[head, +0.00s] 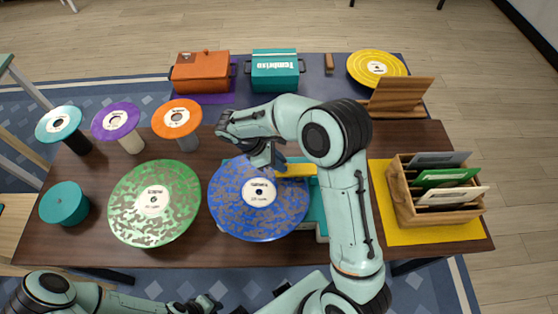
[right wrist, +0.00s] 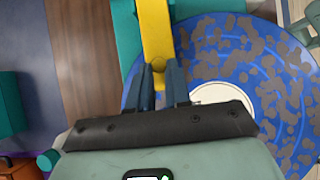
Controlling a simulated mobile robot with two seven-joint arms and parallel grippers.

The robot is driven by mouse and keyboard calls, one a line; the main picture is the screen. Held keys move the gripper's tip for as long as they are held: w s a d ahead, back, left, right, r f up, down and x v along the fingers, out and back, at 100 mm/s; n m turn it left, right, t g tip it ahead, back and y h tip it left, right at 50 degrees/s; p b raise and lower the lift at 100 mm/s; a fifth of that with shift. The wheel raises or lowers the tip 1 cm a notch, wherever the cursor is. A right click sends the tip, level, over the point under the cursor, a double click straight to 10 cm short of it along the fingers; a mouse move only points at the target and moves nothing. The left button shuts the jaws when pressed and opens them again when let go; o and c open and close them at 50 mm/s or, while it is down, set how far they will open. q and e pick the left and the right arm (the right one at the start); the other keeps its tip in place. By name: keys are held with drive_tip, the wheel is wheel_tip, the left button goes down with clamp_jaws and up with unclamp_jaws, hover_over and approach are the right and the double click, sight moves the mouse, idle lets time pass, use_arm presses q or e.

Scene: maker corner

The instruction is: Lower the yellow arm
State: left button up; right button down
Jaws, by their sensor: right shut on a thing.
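The yellow arm (head: 297,171) belongs to a teal record player (head: 317,205). A blue speckled record (head: 238,208) with a pale label lies on the player. My right gripper (head: 272,163) reaches over the record's upper edge. In the right wrist view my right gripper (right wrist: 162,84) is shut on the end of the yellow arm (right wrist: 154,35), one finger on each side. The arm is beside the record's label, and its height above the record cannot be told. My right forearm hides part of the player. My left arm is low at the left, and its gripper is not clear.
A green speckled record (head: 154,203) lies left of the player, beside a teal cylinder (head: 64,203). Several small records stand on posts behind. A wooden crate (head: 400,196) with sleeves is at the right. Orange (head: 202,75) and teal (head: 275,72) boxes stand at the back.

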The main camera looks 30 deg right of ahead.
drive_tip(key=shift+s+f, duration=0.1)
drive_tip(key=shift+f, duration=0.1)
drive_tip(key=c, duration=1)
unclamp_jaws()
drive_tip(key=shift+d, duration=0.1)
drive_tip(key=shift+c, duration=0.2)
drive_tip(key=shift+r, duration=0.1)
use_arm(q)
drive_tip(key=w+r+p, duration=0.2)
drive_tip(key=shift+w+r, duration=0.35)
use_arm(e)
drive_tip(key=v, duration=1.3)
use_arm(q)
drive_tip(key=shift+s, duration=0.1)
